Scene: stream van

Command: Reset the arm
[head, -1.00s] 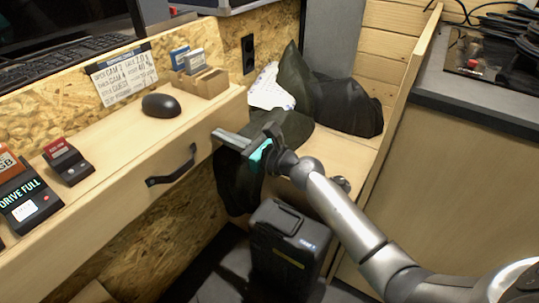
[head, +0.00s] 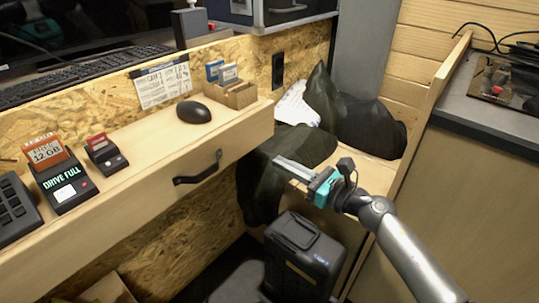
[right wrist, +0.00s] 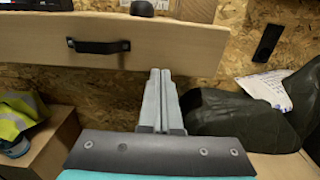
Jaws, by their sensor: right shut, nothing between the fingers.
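My right arm comes in from the lower right of the head view. My right gripper (head: 282,163) is in front of the dark green cloth on the bench, right of the drawer front. Its two grey fingers are together with nothing between them. In the right wrist view the shut fingers (right wrist: 160,75) point up the picture, below the drawer front (right wrist: 165,43) and left of the dark cloth (right wrist: 240,122). My left gripper is not in view.
A desk drawer with a black handle (head: 200,170) is at left centre. A mouse (head: 193,112) and a drive dock (head: 66,185) are on the desk. A black case (head: 300,258) stands below my gripper. A grey-topped counter (head: 490,115) is at right.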

